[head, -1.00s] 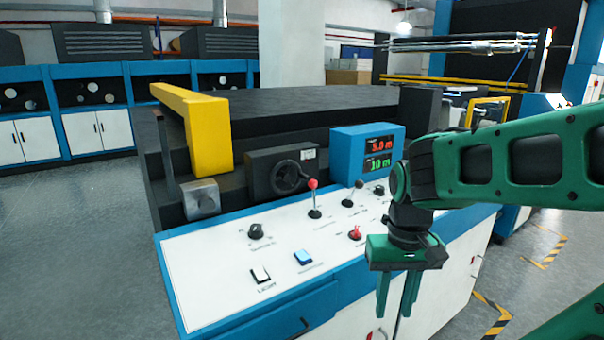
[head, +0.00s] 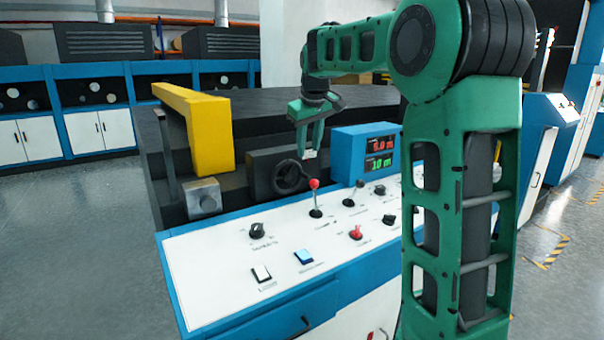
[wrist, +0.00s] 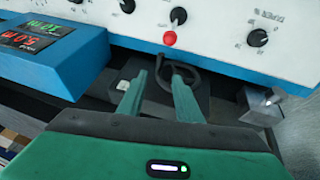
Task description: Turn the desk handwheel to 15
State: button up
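The handwheel (head: 290,177) is a dark ring with a knob, on a black block at the back of the desk. It also shows in the wrist view (wrist: 194,71), partly behind a finger. My gripper (head: 309,155) is open and empty, fingers pointing down, just above and right of the wheel in the head view. In the wrist view my gripper (wrist: 152,77) has its right finger in front of the wheel; I cannot tell whether they touch. The blue display box (head: 350,150) has a red reading, hard to read, above a green one that looks like 10 m.
A red-knobbed lever (head: 315,198) stands close in front of the wheel, with a second lever (head: 353,193) to its right. The white panel (head: 210,265) carries several knobs and switches. A yellow bar (head: 205,130) and a metal block (head: 202,197) lie to the left.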

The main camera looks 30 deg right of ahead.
aim_at(306, 176)
jog(key=x, duration=1)
jog(key=shift+w+f, duration=0.15)
jog(key=shift+f, duration=0.1)
grip_shut()
jog(key=shift+a, duration=0.15)
